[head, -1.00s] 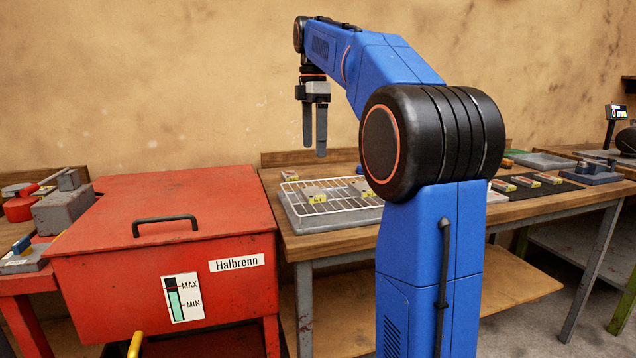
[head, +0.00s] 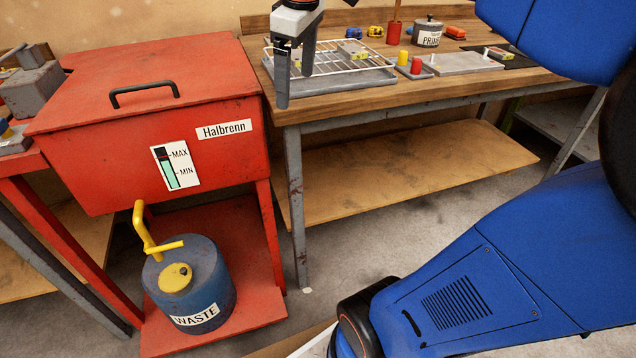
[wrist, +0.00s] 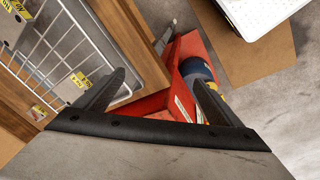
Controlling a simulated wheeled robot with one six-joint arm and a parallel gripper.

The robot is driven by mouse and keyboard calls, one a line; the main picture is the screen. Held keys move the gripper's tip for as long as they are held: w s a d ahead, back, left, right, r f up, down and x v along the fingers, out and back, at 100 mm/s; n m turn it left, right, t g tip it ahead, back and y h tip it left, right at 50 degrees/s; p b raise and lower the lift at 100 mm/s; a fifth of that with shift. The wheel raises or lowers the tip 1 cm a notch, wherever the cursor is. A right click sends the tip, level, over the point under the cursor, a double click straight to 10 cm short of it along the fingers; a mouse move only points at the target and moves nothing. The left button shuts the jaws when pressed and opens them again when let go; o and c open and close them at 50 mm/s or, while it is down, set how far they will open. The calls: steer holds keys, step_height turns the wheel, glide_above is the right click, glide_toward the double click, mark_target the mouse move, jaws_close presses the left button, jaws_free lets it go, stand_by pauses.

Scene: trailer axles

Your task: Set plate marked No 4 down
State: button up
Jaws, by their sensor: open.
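My gripper (head: 294,76) is open and empty at the left front corner of the rack in the head view. In the wrist view my gripper (wrist: 155,95) has its fingers wide apart with nothing between them. In the wrist view yellow tags (wrist: 80,80) show at and under the rack wires. I cannot read which tag, if any, says No 4.
The rack stands over a grey tray (head: 340,84) on the wooden bench (head: 420,92). Left is the red Halbrenn tank (head: 150,130), with a blue waste can (head: 190,285) below. A primer tin (head: 428,34), red and yellow pots and a pale slab (head: 465,63) are right of the rack.

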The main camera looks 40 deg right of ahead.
steer(key=s+a+f+m+t, duration=0.1)
steer(key=s+a+f+m, duration=0.1)
steer(key=s+f, duration=0.5)
steer(key=s+a+f+m+t, duration=0.1)
steer(key=s+a+f+m, duration=0.2)
steer(key=f, duration=1)
steer(key=s+m, duration=0.2)
steer(key=s, duration=0.2)
steer(key=shift+s, duration=0.4)
steer(key=shift+r, duration=0.1)
